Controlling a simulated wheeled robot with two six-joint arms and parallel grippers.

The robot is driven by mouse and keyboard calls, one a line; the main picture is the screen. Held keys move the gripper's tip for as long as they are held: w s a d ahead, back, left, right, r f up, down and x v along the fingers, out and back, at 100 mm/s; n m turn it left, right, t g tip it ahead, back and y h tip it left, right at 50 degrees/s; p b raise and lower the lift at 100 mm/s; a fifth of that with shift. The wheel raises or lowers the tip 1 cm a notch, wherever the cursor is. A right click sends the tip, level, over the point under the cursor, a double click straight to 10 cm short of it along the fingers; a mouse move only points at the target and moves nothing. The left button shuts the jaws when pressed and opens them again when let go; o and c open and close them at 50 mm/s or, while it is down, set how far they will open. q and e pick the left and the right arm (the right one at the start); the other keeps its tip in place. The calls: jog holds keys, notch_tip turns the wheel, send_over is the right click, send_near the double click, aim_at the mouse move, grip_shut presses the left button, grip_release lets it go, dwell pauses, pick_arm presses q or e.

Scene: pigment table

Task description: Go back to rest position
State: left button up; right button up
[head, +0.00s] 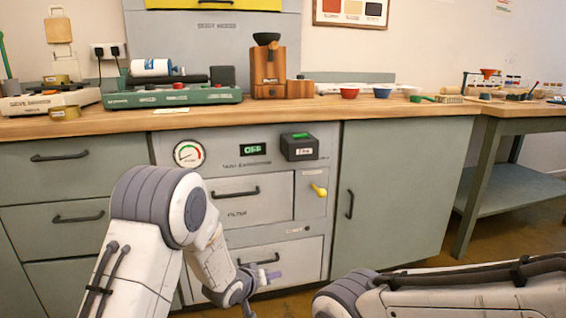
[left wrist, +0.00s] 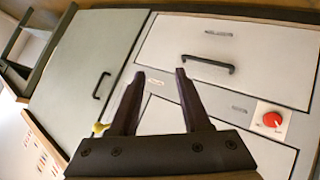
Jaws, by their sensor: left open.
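My left arm comes in from the left in the head view and bends down in front of the grey dust extraction unit (head: 225,165). My left gripper (head: 266,272) is low in front of the unit's lower drawer. In the left wrist view my left gripper (left wrist: 160,75) has its two dark fingers spread, with nothing between them. The light drawer fronts (left wrist: 235,45) lie beyond the fingertips. My right arm lies along the lower right of the head view. Its gripper is out of view.
The wooden worktop (head: 380,108) bears a green device (head: 170,96), a wooden grinder (head: 268,70) and small bowls. A yellow handle (head: 319,190) sticks out of the unit. A red knob (left wrist: 272,119) is at right in the wrist view. A side table (head: 515,180) stands at right.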

pick_arm(q)
jog(key=s+d+r+m+g+y+p, duration=0.1)
jog(key=s+r+m+g+p, duration=0.1)
jog(key=s+r, duration=0.55)
jog(key=s+d+r+m+g+y+p, duration=0.1)
jog(key=s+d+r+m+g+y, duration=0.3)
jog(key=s, duration=0.7)
jog(key=s+a+r+m+g+h+p, duration=0.1)
jog(key=s+a+r+g+p, duration=0.2)
jog(key=s, duration=0.7)
jog(key=s+a+r+m, duration=0.2)
jog(key=s+a+r, duration=0.15)
jog(key=s, duration=0.55)
notch_tip(320, 180, up, 38)
jog(key=p, duration=3.8)
jog(key=shift+s+d+r+g, duration=0.25)
jog(key=shift+s+d+g, duration=0.05)
jog(key=shift+s+d, duration=0.15)
